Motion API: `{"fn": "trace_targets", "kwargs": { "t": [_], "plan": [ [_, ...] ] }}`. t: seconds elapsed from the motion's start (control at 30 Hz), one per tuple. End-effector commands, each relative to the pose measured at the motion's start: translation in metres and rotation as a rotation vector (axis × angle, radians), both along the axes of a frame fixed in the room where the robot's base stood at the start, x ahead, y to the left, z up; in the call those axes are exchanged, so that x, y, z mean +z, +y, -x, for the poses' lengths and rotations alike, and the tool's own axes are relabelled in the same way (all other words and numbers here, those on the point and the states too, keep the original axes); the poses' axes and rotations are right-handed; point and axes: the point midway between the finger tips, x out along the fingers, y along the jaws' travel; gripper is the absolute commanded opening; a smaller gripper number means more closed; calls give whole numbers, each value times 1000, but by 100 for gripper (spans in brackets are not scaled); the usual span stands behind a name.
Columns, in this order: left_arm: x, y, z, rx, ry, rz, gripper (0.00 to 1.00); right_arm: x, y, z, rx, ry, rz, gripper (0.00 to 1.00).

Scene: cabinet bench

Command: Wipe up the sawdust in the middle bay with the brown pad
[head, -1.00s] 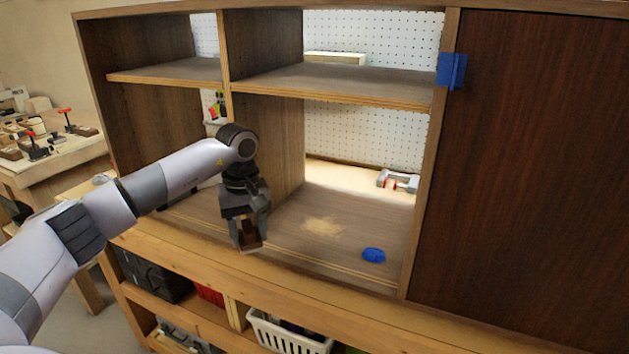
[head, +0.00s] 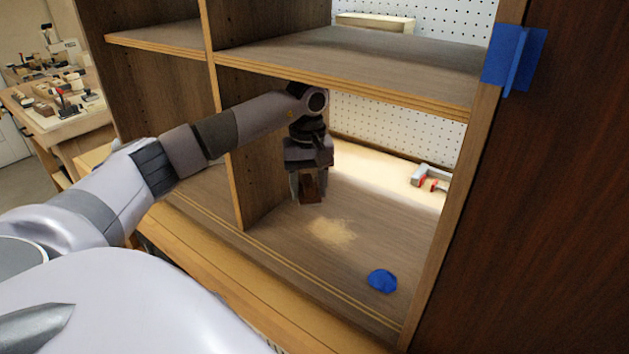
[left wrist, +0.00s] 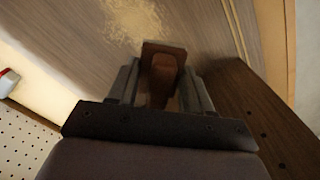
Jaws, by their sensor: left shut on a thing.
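The brown pad (head: 309,188) is held in my left gripper (head: 308,190), which is shut on it inside the middle bay, beside the divider on its left. In the left wrist view the pad (left wrist: 162,62) shows between the two fingers (left wrist: 161,88). The sawdust (head: 331,231) is a pale patch on the bay floor, just in front of and right of the pad. It also shows in the left wrist view (left wrist: 133,22), beyond the pad. Whether the pad touches the floor is hard to tell. My right gripper is not in view.
A blue object (head: 382,281) lies on the bay floor near the front right. A red and grey clamp (head: 430,178) lies at the back right. The divider (head: 238,180) and the shelf above (head: 350,62) bound the bay. Blue tape (head: 513,58) marks the right post.

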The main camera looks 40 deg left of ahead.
Motion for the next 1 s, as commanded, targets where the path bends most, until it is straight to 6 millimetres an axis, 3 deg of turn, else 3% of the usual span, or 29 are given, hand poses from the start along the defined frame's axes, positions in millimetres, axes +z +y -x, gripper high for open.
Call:
{"fn": "trace_targets", "kwargs": {
  "t": [0.43,0.63,1.0],
  "plan": [
    [-46,0,0,-1,1,1,9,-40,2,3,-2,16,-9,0],
    [-57,0,0,-1,-1,1,9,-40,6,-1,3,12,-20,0],
    [-57,0,0,-1,0,0,9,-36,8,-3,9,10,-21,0]
  ]
}}
